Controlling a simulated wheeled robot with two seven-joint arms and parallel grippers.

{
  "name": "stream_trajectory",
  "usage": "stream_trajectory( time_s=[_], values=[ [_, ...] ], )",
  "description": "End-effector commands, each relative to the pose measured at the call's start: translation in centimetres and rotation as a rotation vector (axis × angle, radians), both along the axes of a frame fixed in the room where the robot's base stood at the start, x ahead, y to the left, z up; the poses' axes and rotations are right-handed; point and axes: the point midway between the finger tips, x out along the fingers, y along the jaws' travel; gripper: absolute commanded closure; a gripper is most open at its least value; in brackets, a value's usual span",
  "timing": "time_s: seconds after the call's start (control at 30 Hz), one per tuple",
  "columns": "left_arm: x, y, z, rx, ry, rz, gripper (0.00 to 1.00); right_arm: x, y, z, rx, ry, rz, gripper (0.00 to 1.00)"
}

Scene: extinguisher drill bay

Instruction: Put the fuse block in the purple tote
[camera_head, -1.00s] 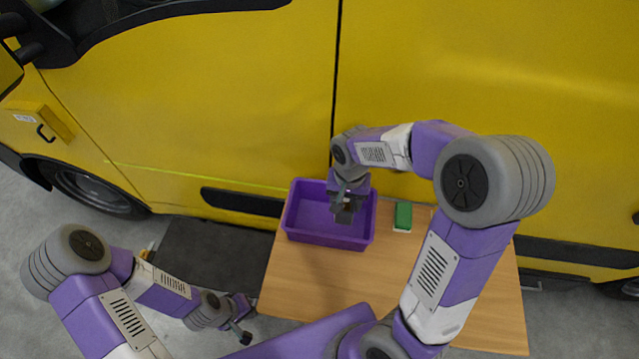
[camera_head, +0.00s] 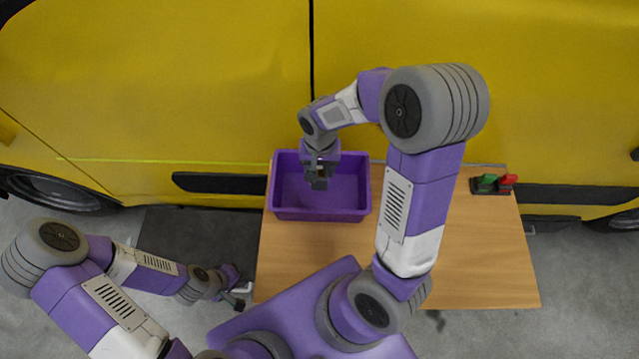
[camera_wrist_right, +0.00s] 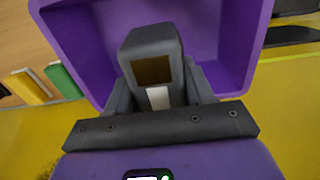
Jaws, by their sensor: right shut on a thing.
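The fuse block (camera_wrist_right: 152,62), a dark grey block with an amber-brown window and a pale label, is held in my right gripper (camera_wrist_right: 160,88). In the head view my right gripper (camera_head: 319,180) points down over the purple tote (camera_head: 282,212), near its middle. The tote is an open rectangular bin at the table's back left, and its visible floor looks empty. In the right wrist view the tote (camera_wrist_right: 240,45) spreads behind the block. The block's exact height above the floor cannot be told. My left gripper (camera_head: 238,292) is low, left of the table; its jaws are too small to read.
The wooden table (camera_head: 300,260) stands against a yellow van (camera_head: 200,80). A dark-based green and red item (camera_head: 490,184) sits at its back right. A green block (camera_wrist_right: 62,80) and a yellow block (camera_wrist_right: 30,87) show beside the tote in the wrist view. The table front is clear.

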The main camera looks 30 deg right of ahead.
Motion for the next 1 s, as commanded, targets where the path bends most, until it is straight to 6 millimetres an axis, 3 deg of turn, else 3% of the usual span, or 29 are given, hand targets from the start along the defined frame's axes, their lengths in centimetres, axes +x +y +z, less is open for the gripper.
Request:
stream_trajectory(
  time_s=[0.03, 0.1, 0.23, 0.5, 0.67, 0.9, 1.0],
  values=[
    [0.0, 0.0, -1.1, 0.0, 0.001, 0.0, 1.0, 0.0, 0.0, -1.5, 0.0, 0.001, -0.001, 0.85],
    [0.0, 0.0, -1.6, 0.0, 0.001, 0.0, 1.0, 0.0, 0.0, -2.3, 0.0, 0.001, -0.001, 0.85],
    [0.0, 0.0, -2.0, 0.0, 0.001, 0.0, 1.0, -0.1, -0.1, -3.7, -0.001, 0.003, -0.001, 0.85],
    [0.0, 0.0, -2.7, 0.0, 0.0, -0.001, 1.0, -0.1, 0.0, -8.3, -0.001, 0.003, -0.001, 0.85],
    [0.0, 0.0, -2.8, 0.0, 0.0, -0.001, 1.0, 0.0, 0.0, -9.4, -0.001, 0.001, -0.001, 0.85],
    [0.0, 0.0, -3.4, 0.0, 0.0, -0.001, 1.0, -0.1, 0.0, -12.5, 0.0, 0.001, 0.0, 0.85],
    [0.0, 0.0, -3.4, 0.0, 0.001, 0.0, 1.0, 0.0, 0.0, -12.8, 0.0, -0.001, -0.001, 0.85]
  ],
)
